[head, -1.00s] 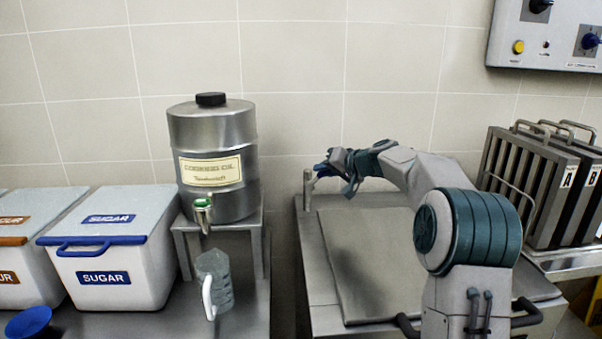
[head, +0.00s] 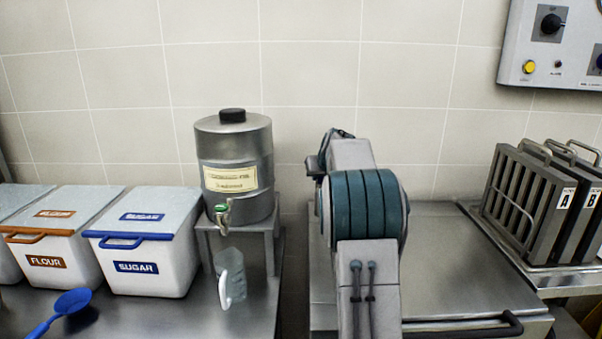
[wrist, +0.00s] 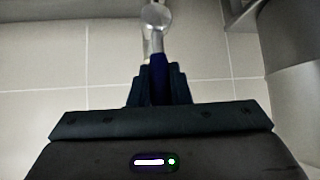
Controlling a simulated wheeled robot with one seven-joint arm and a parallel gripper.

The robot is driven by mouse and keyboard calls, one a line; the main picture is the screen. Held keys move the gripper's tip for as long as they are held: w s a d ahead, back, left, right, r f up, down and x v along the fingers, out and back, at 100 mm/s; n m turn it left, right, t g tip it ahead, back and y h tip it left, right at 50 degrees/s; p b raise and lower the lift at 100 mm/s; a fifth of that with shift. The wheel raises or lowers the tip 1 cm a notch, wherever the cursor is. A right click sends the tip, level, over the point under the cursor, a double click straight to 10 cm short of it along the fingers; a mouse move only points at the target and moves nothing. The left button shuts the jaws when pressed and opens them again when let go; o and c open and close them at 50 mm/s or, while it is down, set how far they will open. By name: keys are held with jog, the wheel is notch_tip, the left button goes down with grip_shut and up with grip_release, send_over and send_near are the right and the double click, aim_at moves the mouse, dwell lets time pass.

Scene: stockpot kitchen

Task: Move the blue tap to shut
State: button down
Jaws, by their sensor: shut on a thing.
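The blue tap's handle (wrist: 158,66) shows in the wrist view as a dark blue lever. It runs from the round metal tap body (wrist: 155,17) at the top down between the fingers. My gripper (wrist: 158,80) is shut on this handle, with the dark fingers on both sides of it. In the head view my arm hides the tap, and only a dark edge of the gripper end shows beyond the arm. The exact angle of the handle relative to the spout cannot be told.
A steel drink dispenser (head: 233,150) with a green-topped tap stands on a stand at left, a clear jug (head: 231,277) below it. Flour (head: 60,245) and sugar bins (head: 150,250) are further left. A rack of lettered panels (head: 535,200) stands at right. The steel lid (head: 450,260) is bare.

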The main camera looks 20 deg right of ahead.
jog(key=shift+a+f, duration=0.1)
jog(key=shift+f, duration=0.1)
dwell(0.3)
jog(key=c, duration=1.4)
grip_release()
jog(key=shift+o, duration=0.2)
jog(key=shift+r, duration=0.1)
jog(key=v, duration=1.3)
jog(key=shift+a+r, duration=0.2)
jog(key=shift+r, duration=0.1)
jog(key=shift+s, duration=0.15)
jog(key=s+a+g+y+p, duration=0.1)
jog(key=s+a+g+p, duration=0.15)
jog(key=s+a, duration=0.55)
jog(key=s+a+f+n+g+p, duration=0.1)
jog(key=s+a+f+p, duration=0.1)
jog(key=s+a, duration=0.3)
jog(key=s+a+f+g+p, duration=0.1)
jog(key=s+a+f, duration=0.3)
jog(key=s, duration=0.8)
jog(key=s+a+f+n+g+y+p, duration=0.1)
jog(key=s+a+f+g+p, duration=0.1)
jog(key=s+a, duration=0.5)
jog(key=shift+s+a+f+n+p, duration=0.25)
jog(key=shift+s+f+n+p, duration=0.05)
jog(key=shift+s+f+p, duration=0.65)
